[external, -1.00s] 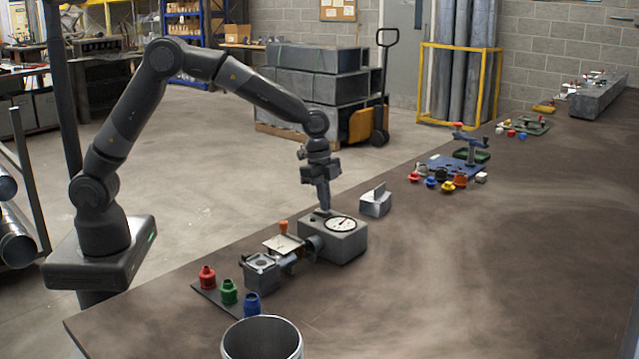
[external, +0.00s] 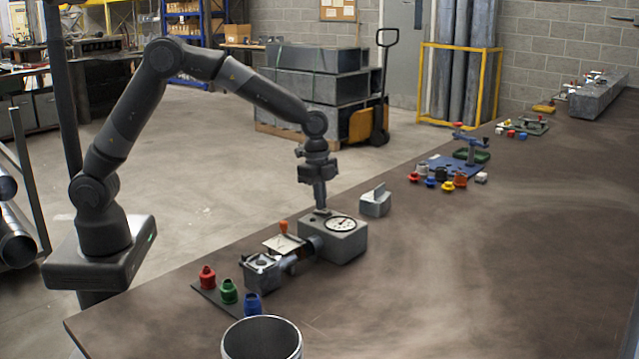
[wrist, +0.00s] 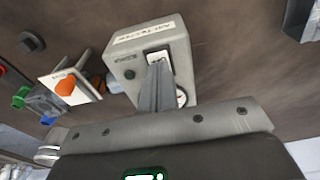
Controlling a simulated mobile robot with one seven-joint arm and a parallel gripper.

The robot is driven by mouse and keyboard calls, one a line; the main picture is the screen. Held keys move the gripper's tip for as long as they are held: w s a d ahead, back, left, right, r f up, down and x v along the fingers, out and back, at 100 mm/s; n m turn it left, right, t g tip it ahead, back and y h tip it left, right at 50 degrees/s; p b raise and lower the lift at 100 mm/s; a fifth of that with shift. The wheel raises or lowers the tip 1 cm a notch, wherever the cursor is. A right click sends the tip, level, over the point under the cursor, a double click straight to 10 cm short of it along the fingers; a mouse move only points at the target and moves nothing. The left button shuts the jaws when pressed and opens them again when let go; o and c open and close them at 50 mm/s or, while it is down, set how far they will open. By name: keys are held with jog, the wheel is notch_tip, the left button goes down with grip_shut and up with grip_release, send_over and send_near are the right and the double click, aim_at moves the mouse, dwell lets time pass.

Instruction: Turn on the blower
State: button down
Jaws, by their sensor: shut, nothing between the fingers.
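The blower looks to be the grey box (external: 341,243) with a round white dial (external: 341,224) on its top, standing on the bench. In the wrist view the box (wrist: 124,68) carries a printed label and a small switch plate (wrist: 158,57). My gripper (external: 320,207) points straight down at the top of the box, beside the dial. In the wrist view my gripper's shut fingers (wrist: 157,72) reach the switch plate and partly cover it and the dial. I cannot tell whether the fingertips touch the switch, or its position.
An orange-knobbed slide plate (external: 284,243) and a grey clamp block (external: 262,270) adjoin the box's left side. Red, green and blue fittings (external: 229,291) stand front left. A grey block (external: 375,203) stands behind right. The bench's right side is clear.

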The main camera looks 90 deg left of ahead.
notch_tip(320, 180, up, 14)
jog(key=s+a, duration=0.1)
jog(key=shift+s+a, duration=0.35)
jog(key=shift+f, duration=0.1)
jog(key=shift+w+d, duration=0.1)
jog(key=shift+w+d+t+h, duration=0.3)
jog(key=shift+w+d, duration=0.05)
jog(key=shift+d, duration=0.1)
jog(key=f, duration=0.4)
jog(key=w+d+f, duration=0.1)
jog(key=f, duration=0.8)
jog(key=shift+w+d+f, duration=0.3)
jog(key=shift+w+d, duration=0.05)
